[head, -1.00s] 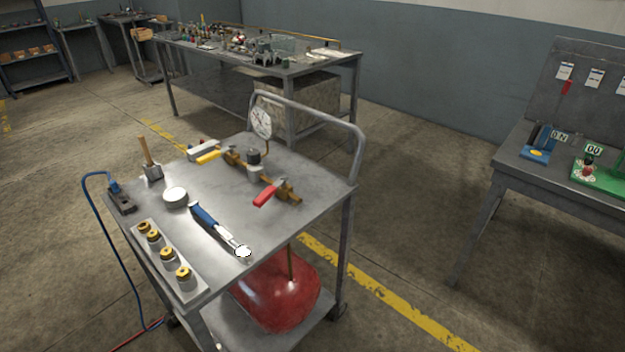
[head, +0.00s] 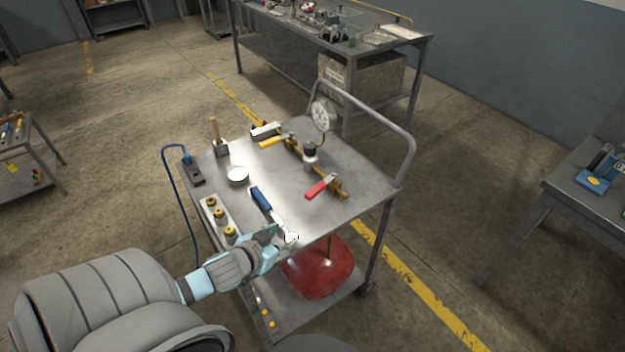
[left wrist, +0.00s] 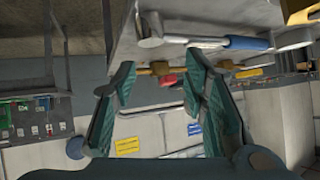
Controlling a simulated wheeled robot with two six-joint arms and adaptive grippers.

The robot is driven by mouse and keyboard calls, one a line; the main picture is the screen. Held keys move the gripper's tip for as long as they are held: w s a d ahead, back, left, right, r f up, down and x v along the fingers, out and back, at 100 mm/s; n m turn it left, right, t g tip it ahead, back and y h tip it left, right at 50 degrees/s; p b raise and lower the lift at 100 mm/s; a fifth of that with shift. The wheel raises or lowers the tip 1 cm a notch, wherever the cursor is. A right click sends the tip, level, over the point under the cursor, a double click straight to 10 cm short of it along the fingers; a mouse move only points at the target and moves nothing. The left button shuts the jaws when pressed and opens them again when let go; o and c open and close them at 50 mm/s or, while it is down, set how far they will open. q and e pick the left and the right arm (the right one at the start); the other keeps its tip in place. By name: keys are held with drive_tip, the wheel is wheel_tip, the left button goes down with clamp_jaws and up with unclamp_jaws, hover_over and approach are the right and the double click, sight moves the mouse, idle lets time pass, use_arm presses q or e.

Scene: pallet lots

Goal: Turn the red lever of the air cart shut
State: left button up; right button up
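The red lever (head: 318,188) sits on the brass pipe (head: 341,191) on top of the grey air cart (head: 368,197). It points crosswise to the pipe, toward the cart's near side. It also shows in the left wrist view (left wrist: 167,80), in the gap between the fingers but beyond them. My right gripper is not in view.
A yellow lever (head: 272,141), a gauge (head: 320,116), a round tin (head: 238,176) and a block with brass fittings (head: 208,202) are on the cart. A red tank (head: 318,268) sits below.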

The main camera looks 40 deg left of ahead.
use_arm(q)
drive_tip(key=w+a+r+t+h, duration=0.1)
drive_tip(key=w+a+r, duration=0.1)
drive_tip(key=w+a+r+m+t+h, duration=0.1)
drive_tip(key=w+a+r, duration=0.1)
drive_tip(key=w+a, duration=0.1)
drive_tip(key=shift+w+r+t+h+b, duration=0.25)
drive_tip(key=shift+r+t+h+b, duration=0.05)
drive_tip(key=shift+t, duration=0.1)
drive_tip(key=b, duration=1.1)
approach(314, 189)
drive_tip(key=shift+w+f, duration=0.1)
drive_tip(key=shift+f, duration=0.5)
drive_tip(key=b+x, duration=0.3)
drive_tip(key=b, duration=0.1)
drive_tip(key=shift+w, duration=0.15)
drive_tip(key=x, duration=0.1)
drive_tip(key=b+x, duration=0.1)
drive_tip(key=x, duration=0.2)
drive_tip(key=shift+w+r+b, duration=0.25)
drive_tip(key=shift+r+b, duration=0.05)
drive_tip(key=shift+w+d, duration=0.15)
drive_tip(key=shift+w, duration=0.3)
clamp_jaws()
